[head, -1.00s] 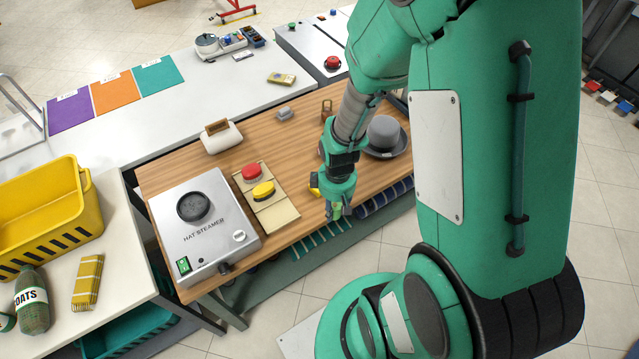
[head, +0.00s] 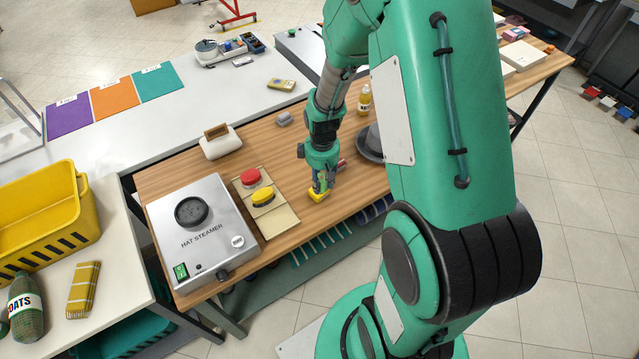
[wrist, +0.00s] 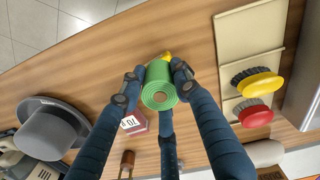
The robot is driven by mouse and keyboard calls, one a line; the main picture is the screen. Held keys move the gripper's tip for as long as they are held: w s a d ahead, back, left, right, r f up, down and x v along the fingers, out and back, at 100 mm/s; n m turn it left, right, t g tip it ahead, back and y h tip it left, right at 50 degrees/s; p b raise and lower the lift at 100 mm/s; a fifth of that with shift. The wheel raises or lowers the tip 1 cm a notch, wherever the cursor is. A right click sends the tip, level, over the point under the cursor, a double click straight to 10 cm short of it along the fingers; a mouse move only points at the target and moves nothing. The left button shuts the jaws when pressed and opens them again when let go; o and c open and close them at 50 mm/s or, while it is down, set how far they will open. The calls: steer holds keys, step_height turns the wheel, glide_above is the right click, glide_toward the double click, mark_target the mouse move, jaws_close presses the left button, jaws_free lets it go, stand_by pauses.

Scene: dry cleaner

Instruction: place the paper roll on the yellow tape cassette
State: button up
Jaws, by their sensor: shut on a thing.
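My gripper (head: 321,184) is shut on the green paper roll (wrist: 159,92); in the wrist view two fingers press its sides and its spiral end faces the camera. In the head view the roll is mostly hidden by the fingers.
A red block with a white label (wrist: 137,122) lies close beside the fingers. A grey hat (wrist: 50,128) stands to one side. Red and yellow brushes (head: 262,197) lie on a beige folder (head: 281,220), left of the gripper by the hat steamer (head: 203,235).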

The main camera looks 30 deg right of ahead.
steer(key=shift+w+d+f, duration=0.1)
steer(key=shift+w+d, duration=0.1)
steer(key=shift+w, duration=0.45)
steer(key=shift+w+d+f, duration=0.1)
steer(key=shift+w+d, duration=0.05)
steer(key=shift+w, duration=0.45)
steer(key=shift+f+b, duration=0.55)
steer(key=shift+f, duration=1.15)
steer(key=o, duration=1.2)
steer(key=shift+f, duration=0.15)
steer(key=shift+c, duration=0.2)
step_height(320, 180, up, 12)
steer(key=p, duration=0.2)
steer(key=shift+r, duration=0.2)
